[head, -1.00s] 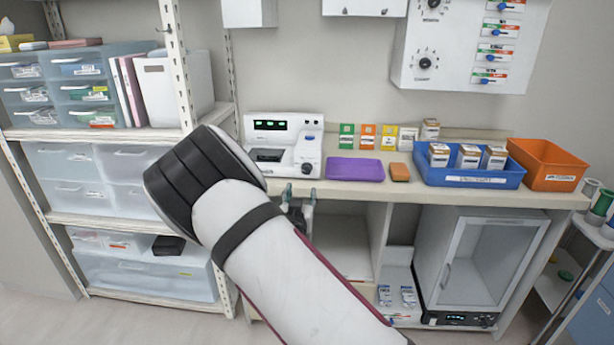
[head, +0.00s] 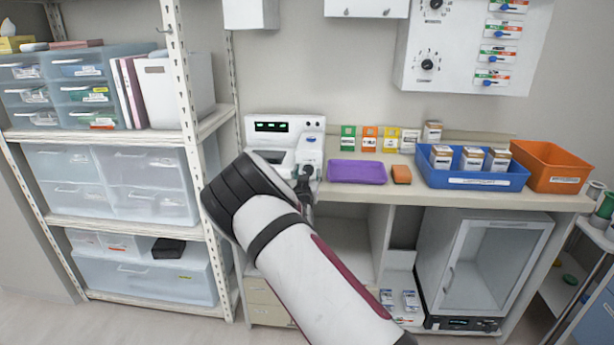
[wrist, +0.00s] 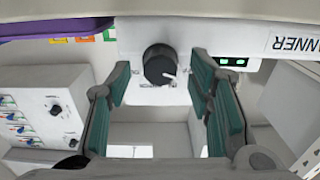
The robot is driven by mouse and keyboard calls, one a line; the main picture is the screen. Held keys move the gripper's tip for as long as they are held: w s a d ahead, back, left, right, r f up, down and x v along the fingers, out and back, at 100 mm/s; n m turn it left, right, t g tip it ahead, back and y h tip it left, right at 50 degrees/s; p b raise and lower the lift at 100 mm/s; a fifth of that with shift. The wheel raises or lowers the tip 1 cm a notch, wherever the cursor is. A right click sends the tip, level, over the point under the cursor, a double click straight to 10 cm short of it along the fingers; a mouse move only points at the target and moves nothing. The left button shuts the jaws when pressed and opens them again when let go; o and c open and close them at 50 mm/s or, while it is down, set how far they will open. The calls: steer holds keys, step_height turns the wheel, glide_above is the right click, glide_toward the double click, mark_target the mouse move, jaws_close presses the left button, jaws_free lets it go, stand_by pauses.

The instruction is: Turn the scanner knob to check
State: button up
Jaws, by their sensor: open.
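The white scanner (head: 307,143) stands on the counter with a lit green display. Its black round knob (wrist: 160,64) is in the upper middle of the wrist view, with a white mark at its lower right edge. Small labels beside the knob are too small to read. My gripper (wrist: 158,82) is open, with one green-padded finger on each side of the knob in that view. I see no contact with it.
A purple tray (head: 357,172) and an orange-brown block (head: 401,174) lie right of the scanner. A blue bin (head: 473,181) with boxes and an orange bin (head: 548,166) stand farther right. A shelf post (head: 181,80) rises on the left. A wall panel (head: 465,55) carries other knobs.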

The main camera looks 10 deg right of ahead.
jaws_close()
steer(key=shift+m, duration=0.4)
steer(key=m+b, duration=0.2)
steer(key=m, duration=0.2)
steer(key=shift+d, duration=0.15)
steer(key=m+b, duration=0.4)
steer(key=shift+f, duration=0.15)
steer(key=m+b, duration=0.4)
steer(key=b, duration=0.1)
steer(key=shift+f+m+b, duration=0.15)
steer(key=shift+m+b, duration=0.15)
steer(key=shift+m, duration=0.1)
steer(key=m+b, duration=0.4)
steer(key=b, duration=0.1)
steer(key=shift+b, duration=0.4)
